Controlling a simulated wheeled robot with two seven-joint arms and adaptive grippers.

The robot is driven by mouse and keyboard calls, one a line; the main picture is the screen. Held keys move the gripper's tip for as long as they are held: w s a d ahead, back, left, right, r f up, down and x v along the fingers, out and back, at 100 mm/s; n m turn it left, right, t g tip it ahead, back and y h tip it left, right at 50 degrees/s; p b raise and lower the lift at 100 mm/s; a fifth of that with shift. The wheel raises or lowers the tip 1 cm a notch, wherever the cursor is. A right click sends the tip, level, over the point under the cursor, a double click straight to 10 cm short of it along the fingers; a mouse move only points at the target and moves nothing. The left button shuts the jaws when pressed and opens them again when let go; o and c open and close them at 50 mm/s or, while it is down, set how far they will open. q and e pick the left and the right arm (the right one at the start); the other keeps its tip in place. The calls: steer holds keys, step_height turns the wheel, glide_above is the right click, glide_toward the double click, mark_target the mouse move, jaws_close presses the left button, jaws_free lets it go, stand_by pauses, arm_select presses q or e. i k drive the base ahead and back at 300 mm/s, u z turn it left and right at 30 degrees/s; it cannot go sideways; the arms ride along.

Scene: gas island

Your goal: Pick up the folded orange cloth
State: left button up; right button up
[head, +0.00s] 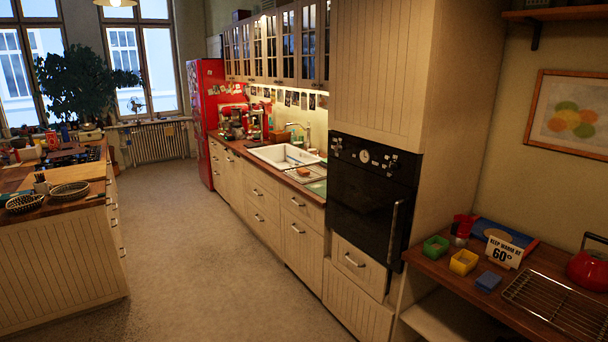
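A small orange item (303,172) lies by the front right of the white sink (283,156), on the long counter along the wall. It is too small to tell whether it is a folded cloth. No other orange cloth can be made out. Neither of my grippers shows in the head view.
A wooden side table (440,268) at the right holds a green box (435,248), a yellow box (463,263), a blue block (488,282), a sign (503,252) and a wire rack (560,305). A black oven (372,195) stands beside it. An island (60,255) is left; the floor (190,250) between is clear.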

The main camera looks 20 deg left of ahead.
mark_target(303, 172)
steer(key=u, duration=0.3)
steer(key=i, duration=0.95)
steer(key=u, duration=0.9)
steer(key=i, duration=4.05)
steer(key=z, duration=0.75)
steer(key=i, duration=0.75)
steer(key=u, duration=1.3)
steer(key=i, duration=1.35)
